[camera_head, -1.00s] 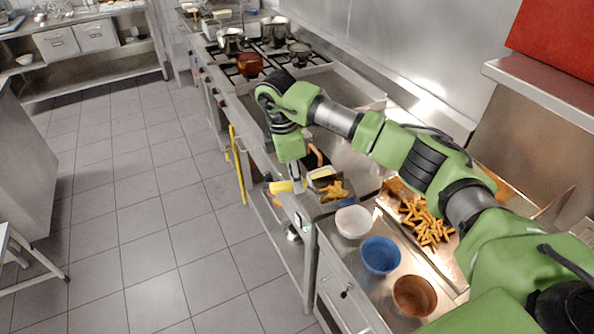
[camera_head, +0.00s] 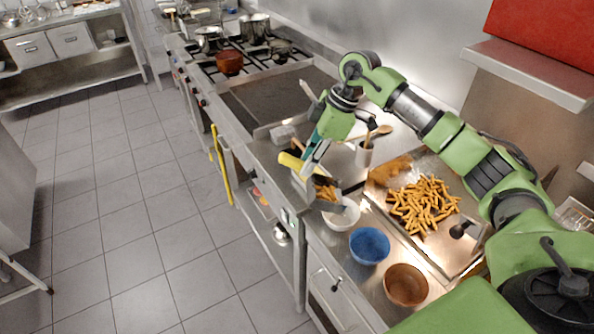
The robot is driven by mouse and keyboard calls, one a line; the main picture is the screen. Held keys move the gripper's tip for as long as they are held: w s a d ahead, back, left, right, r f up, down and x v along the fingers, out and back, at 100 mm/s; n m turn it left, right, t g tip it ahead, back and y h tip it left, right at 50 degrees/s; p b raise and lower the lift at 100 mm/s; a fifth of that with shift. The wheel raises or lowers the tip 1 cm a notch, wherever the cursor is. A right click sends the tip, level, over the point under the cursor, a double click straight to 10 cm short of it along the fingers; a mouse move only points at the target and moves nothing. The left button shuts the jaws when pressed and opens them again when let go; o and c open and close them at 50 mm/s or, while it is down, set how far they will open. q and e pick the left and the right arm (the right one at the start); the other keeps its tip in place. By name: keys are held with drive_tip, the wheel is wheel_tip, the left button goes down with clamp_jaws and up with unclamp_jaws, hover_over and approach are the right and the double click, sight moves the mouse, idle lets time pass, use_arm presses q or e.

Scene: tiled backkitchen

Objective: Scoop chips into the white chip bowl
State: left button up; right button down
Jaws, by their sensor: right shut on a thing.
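My right gripper (camera_head: 312,164) is shut on a chip scoop, holding it near the scoop's yellow handle (camera_head: 293,161). The metal scoop (camera_head: 304,187) has several chips (camera_head: 326,193) in it and is tilted down toward the white chip bowl (camera_head: 345,219). Its lip is over the far left part of the bowl's rim. The scoop hides part of the bowl, and I cannot tell whether chips lie inside. A large pile of chips (camera_head: 425,205) lies in the metal tray (camera_head: 452,262) to the right. My left gripper is not in view.
A blue bowl (camera_head: 369,247) and a brown bowl (camera_head: 406,285) stand in a row in front of the white one. A utensil pot (camera_head: 364,154) stands behind the scoop. A black-handled tool (camera_head: 461,229) lies in the tray. The counter's left edge drops to open floor.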

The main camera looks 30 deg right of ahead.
drive_tip(key=s+d+t+y+b, duration=0.1)
drive_tip(key=s+d+y+b, duration=0.1)
drive_tip(key=d+b, duration=0.3)
drive_tip(key=shift+s+d+r+t+y+b, duration=0.2)
drive_tip(key=shift+d+t+y+b, duration=0.1)
drive_tip(key=shift+y+b, duration=0.75)
drive_tip(key=a+h+p, duration=0.1)
drive_tip(key=p, duration=0.2)
drive_tip(key=w+a+h+p, duration=0.1)
drive_tip(key=p, duration=0.3)
drive_tip(key=a+g+h+p, duration=0.1)
drive_tip(key=a+p, duration=0.1)
drive_tip(key=p, duration=0.1)
drive_tip(key=shift+w+r, duration=0.35)
drive_tip(key=shift+w, duration=0.05)
drive_tip(key=shift+a+f, duration=0.15)
drive_tip(key=shift+f, duration=0.1)
